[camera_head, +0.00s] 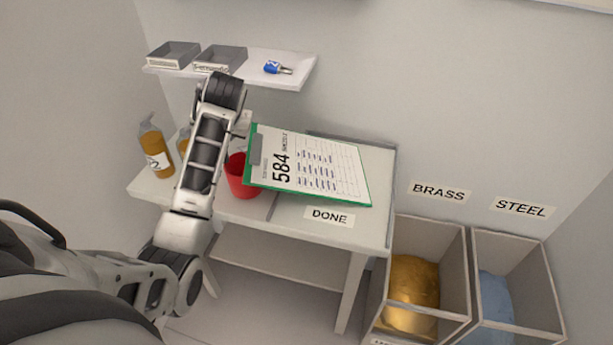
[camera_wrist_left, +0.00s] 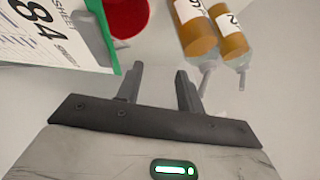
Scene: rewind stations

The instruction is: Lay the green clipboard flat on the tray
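The green clipboard (camera_head: 318,168), with a white sheet marked 584, lies face up over the grey-rimmed tray (camera_head: 352,143) on the white table. Its clip end reaches past the tray's left side towards the red cup (camera_head: 238,178) and hides part of it. I cannot tell whether it rests fully flat or touches the cup. In the left wrist view the clipboard (camera_wrist_left: 55,42) is at the upper left, beside my left gripper (camera_wrist_left: 160,72). The fingers are apart with nothing between them. In the head view this gripper (camera_head: 243,124) is near the clip end. My right gripper is out of view.
Amber bottles (camera_head: 155,150) stand at the table's left, partly behind my left arm. A shelf (camera_head: 290,72) above holds grey bins and a blue-tagged item. A DONE label (camera_head: 329,216) is on the table's front. BRASS and STEEL bins (camera_head: 430,232) stand at the right.

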